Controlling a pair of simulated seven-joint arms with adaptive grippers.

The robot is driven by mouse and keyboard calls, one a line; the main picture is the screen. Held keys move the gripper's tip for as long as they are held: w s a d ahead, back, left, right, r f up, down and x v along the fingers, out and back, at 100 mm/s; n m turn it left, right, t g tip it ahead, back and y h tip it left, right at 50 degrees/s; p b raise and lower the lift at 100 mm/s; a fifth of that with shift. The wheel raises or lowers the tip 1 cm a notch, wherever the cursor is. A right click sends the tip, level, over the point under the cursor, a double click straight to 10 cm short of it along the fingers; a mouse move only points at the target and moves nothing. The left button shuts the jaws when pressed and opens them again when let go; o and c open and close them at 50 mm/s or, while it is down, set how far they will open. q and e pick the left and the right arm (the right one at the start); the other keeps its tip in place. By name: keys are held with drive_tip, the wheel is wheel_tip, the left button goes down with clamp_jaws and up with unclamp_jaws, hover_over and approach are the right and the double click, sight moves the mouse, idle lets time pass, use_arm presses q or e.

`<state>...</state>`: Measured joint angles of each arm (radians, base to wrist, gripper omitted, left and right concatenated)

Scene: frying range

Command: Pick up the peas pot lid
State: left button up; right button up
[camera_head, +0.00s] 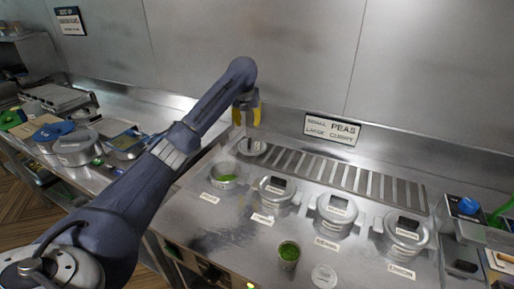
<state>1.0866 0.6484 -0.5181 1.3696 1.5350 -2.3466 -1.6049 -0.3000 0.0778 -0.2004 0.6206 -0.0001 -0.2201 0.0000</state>
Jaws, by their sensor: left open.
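An open pot (225,177) with green contents, apparently the peas pot, stands at the left end of the row on the steel counter. A round grey lid (252,148) with a dark handle lies behind it, at the left end of the slotted rack; it looks like this pot's lid. My left gripper (247,117) has yellow fingertips pointing down. The fingers are spread and empty, and appear to be above the lid, with a gap between. My right gripper is not in view.
Lidded pots (277,192), (337,215) and (405,232) stand to the right. A cup with green contents (288,254) and a pale disc (324,276) are in front. The slotted rack (340,177) runs behind. A wall sign (332,129) reads "small peas, large curry".

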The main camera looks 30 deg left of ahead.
sight(249, 141)
use_arm(q)
drive_tip(key=x, duration=1.5)
drive_tip(key=shift+w, duration=0.1)
clamp_jaws()
